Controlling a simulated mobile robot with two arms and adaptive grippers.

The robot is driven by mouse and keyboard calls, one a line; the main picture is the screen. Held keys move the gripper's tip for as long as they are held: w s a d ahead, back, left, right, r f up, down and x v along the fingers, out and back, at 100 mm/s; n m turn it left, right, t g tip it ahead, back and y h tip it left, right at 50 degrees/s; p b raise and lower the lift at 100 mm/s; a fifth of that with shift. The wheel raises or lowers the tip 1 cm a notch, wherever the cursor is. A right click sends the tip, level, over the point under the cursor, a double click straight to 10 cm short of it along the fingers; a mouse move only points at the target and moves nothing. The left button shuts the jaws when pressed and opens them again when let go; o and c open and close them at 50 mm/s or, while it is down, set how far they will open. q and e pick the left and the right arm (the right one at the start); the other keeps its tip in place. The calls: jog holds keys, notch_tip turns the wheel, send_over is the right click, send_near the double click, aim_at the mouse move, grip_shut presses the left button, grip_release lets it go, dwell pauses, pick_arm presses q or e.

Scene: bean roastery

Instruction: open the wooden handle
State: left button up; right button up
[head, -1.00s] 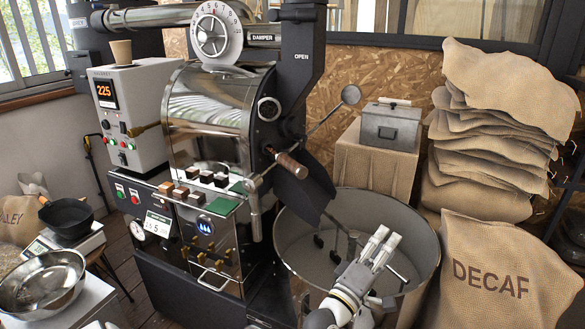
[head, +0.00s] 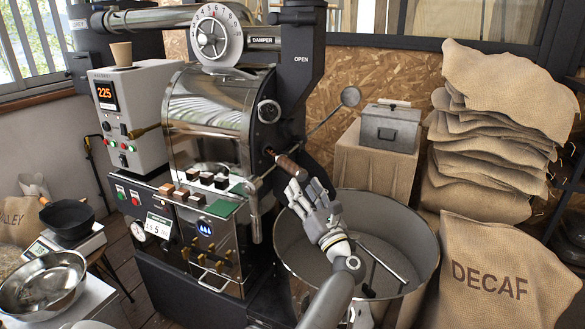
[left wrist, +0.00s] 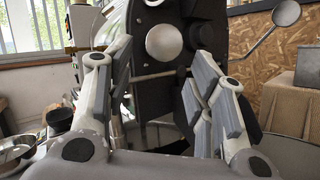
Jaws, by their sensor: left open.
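The wooden handle (head: 291,166) is a short brown cylinder on the front of the black and steel roaster (head: 205,115). It slants down to the right. My left gripper (head: 308,192) is open and empty in the head view, its fingertips just below the handle's outer end. I cannot tell whether they touch it. In the left wrist view the open fingers (left wrist: 162,85) stand wide apart, with the roaster's dark front and a round silver part (left wrist: 164,41) beyond them. I cannot make out the wooden handle there. My right gripper is not in view.
The round steel cooling bin (head: 428,262) lies under my left arm. A ball-ended lever (head: 350,96) sticks out right of the roaster front. A grey box (head: 390,127) on a brown stand and stacked burlap sacks (head: 480,190) fill the right.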

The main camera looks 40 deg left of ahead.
aim_at(285, 157)
pick_arm(q)
jog(key=p+x, duration=0.1)
jog(key=x, duration=0.6)
jog(key=shift+w+a+r+p, duration=0.1)
jog(key=shift+w+a+p, duration=0.05)
jog(key=shift+a+p, duration=0.2)
jog(key=shift+c, duration=0.4)
grip_shut()
